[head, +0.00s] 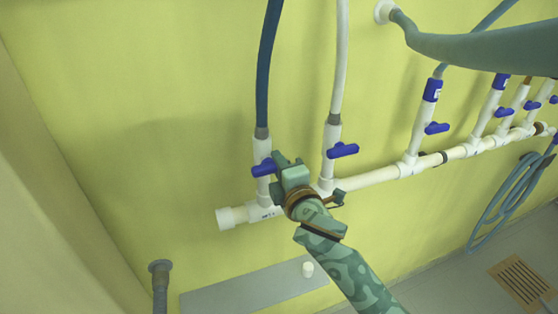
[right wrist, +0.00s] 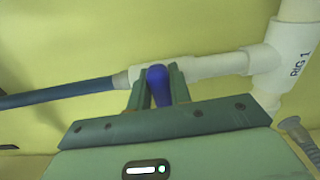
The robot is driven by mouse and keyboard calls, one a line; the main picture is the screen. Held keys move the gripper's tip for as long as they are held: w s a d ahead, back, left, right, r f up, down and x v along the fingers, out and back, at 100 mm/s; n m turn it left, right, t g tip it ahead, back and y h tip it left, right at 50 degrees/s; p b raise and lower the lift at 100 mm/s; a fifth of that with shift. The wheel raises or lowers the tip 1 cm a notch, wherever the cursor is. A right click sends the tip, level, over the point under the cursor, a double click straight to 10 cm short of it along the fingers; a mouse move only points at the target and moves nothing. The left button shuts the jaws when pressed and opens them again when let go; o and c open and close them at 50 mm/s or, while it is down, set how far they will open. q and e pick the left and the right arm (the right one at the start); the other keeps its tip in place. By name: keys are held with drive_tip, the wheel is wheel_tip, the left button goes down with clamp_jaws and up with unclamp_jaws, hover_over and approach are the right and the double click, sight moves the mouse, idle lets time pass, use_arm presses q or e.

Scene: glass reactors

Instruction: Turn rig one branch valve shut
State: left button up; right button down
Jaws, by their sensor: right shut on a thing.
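The rig one branch valve is on the leftmost white vertical branch of the wall pipe. Its blue handle (head: 264,169) juts left across the branch in the head view. My right gripper (head: 281,161) is at this handle, in front of the branch, and covers part of it. In the right wrist view the blue handle (right wrist: 158,86) sits between the two fingers of the right gripper (right wrist: 157,88), which is shut on it. The white tee (right wrist: 292,62) beside it is marked "RIG 1". My left gripper is not in view.
A second branch with a blue handle (head: 343,150) stands close to the right of my gripper. Several more branches follow along the white header pipe (head: 375,180). A thick green-grey shape (head: 480,50) crosses the upper right. A blue hose coil (head: 500,195) hangs at the right.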

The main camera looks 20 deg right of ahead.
drive_tip(key=shift+f+m, duration=0.2)
drive_tip(key=shift+m, duration=0.1)
idle(0.4)
drive_tip(key=c, duration=1.3)
unclamp_jaws()
drive_tip(key=shift+r, duration=0.1)
drive_tip(key=shift+s+d, duration=0.2)
drive_tip(key=shift+s, duration=3.9)
drive_tip(key=shift+s+d, duration=0.15)
drive_tip(key=shift+s, duration=3.95)
